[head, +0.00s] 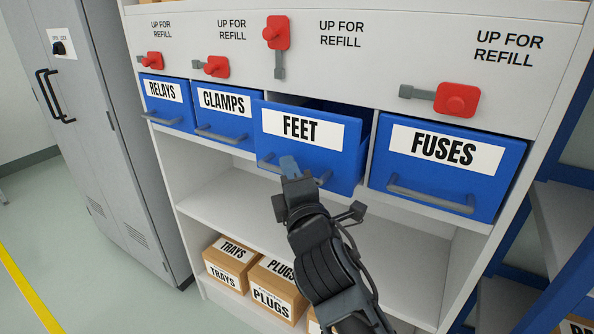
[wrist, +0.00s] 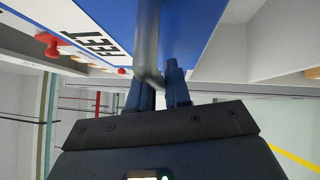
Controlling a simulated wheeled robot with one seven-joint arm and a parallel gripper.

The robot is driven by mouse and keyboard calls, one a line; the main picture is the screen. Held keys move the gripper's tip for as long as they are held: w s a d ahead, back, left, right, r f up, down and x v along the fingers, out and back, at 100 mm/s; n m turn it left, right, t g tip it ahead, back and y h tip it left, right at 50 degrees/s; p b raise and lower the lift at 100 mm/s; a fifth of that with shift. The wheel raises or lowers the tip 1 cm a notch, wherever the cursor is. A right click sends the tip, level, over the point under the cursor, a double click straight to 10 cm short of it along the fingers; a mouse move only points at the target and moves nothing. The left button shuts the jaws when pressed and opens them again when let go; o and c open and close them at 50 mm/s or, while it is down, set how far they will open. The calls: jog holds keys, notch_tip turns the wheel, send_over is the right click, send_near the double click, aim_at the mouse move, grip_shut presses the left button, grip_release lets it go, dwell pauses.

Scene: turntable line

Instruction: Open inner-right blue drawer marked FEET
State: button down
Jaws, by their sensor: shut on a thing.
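The blue FEET drawer (head: 351,149) stands out from the white cabinet in the head view, partly open, with a gap showing behind its front. Its grey bar handle (head: 268,165) runs along the lower front.
Blue RELAYS (head: 175,115), CLAMPS (head: 238,128) and FUSES (head: 405,179) drawers sit flush, with red levers lying sideways above them. Cardboard boxes (head: 232,252) stand on the lower shelf. A grey locker (head: 85,100) is at left, a blue rack (head: 562,210) at right.

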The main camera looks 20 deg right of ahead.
jog(key=s+a+b, duration=0.3)
jog(key=s+a, duration=0.5)
jog(key=a, duration=0.3)
jog(key=shift+s+a+b, duration=0.25)
jog(key=shift+a+b, duration=0.05)
jog(key=shift+b, duration=0.05)
jog(key=shift+f, duration=0.1)
jog(key=c, duration=1.2)
grip_release()
jog(key=shift+s, duration=0.1)
jog(key=s, duration=0.5)
jog(key=s+a+f+b, duration=0.1)
jog(key=s, duration=0.1)
jog(key=shift+s, duration=0.2)
